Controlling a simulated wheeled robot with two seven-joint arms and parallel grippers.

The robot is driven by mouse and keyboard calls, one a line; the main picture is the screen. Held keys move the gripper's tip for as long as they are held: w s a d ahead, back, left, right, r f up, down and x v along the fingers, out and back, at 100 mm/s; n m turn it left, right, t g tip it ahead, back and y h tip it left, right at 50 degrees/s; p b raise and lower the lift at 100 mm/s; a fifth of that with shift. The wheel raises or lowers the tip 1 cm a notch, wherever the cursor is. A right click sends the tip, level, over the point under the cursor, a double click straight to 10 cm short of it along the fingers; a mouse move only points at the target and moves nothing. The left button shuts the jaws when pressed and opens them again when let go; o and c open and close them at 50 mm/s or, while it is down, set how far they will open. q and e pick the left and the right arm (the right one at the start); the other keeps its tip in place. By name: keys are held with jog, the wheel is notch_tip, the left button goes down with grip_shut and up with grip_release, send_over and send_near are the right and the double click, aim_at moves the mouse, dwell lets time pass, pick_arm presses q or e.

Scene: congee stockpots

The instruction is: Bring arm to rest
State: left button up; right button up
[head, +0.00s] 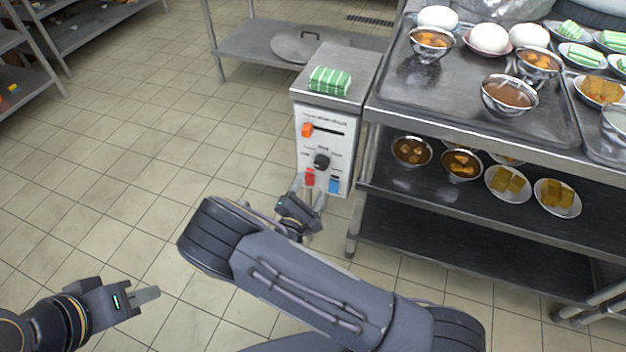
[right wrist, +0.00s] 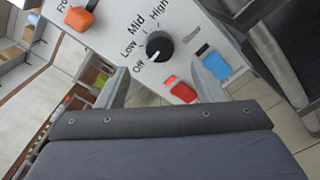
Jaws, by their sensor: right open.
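My right gripper (head: 309,192) is in front of the lower part of a white control panel (head: 322,150). In the right wrist view its two fingers (right wrist: 161,82) are spread apart with nothing held between them. A black knob (right wrist: 160,46) on the panel is just beyond the fingertips, and its white mark points roughly toward the Off label. A red switch (right wrist: 183,92) and a blue switch (right wrist: 215,66) are near the right finger. I cannot tell whether the fingers touch the panel. My left gripper (head: 147,296) is over the floor at the lower left; its finger gap is not clear.
An orange lever (head: 307,130) sits higher on the panel. A green-striped bundle (head: 329,80) lies on top of the unit. A metal cart (head: 365,150) with bowls and dishes stands close on the right. The tiled floor (head: 120,170) at left is clear.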

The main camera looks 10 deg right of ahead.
dwell(0.5)
jog(key=s+d+r+m+g+y, duration=0.1)
jog(key=s+r+m+g+y, duration=0.2)
jog(key=r+m+y, duration=0.45)
jog(key=s+r+m+g+y, duration=0.3)
jog(key=r+m+g+y, duration=0.1)
jog(key=r+m+y, duration=0.4)
jog(key=s+d+r+m+g+h, duration=0.1)
jog(key=s+d+r+m, duration=0.25)
jog(key=s, duration=0.85)
jog(key=s+d+r+m+g+h, duration=0.1)
jog(key=s+d+r+m, duration=0.2)
jog(key=s, duration=0.8)
notch_tip(320, 180, up, 20)
jog(key=p, duration=2)
jog(key=shift+d+f+p, duration=0.2)
jog(key=shift+d+p, duration=0.1)
jog(key=shift+p, duration=0.05)
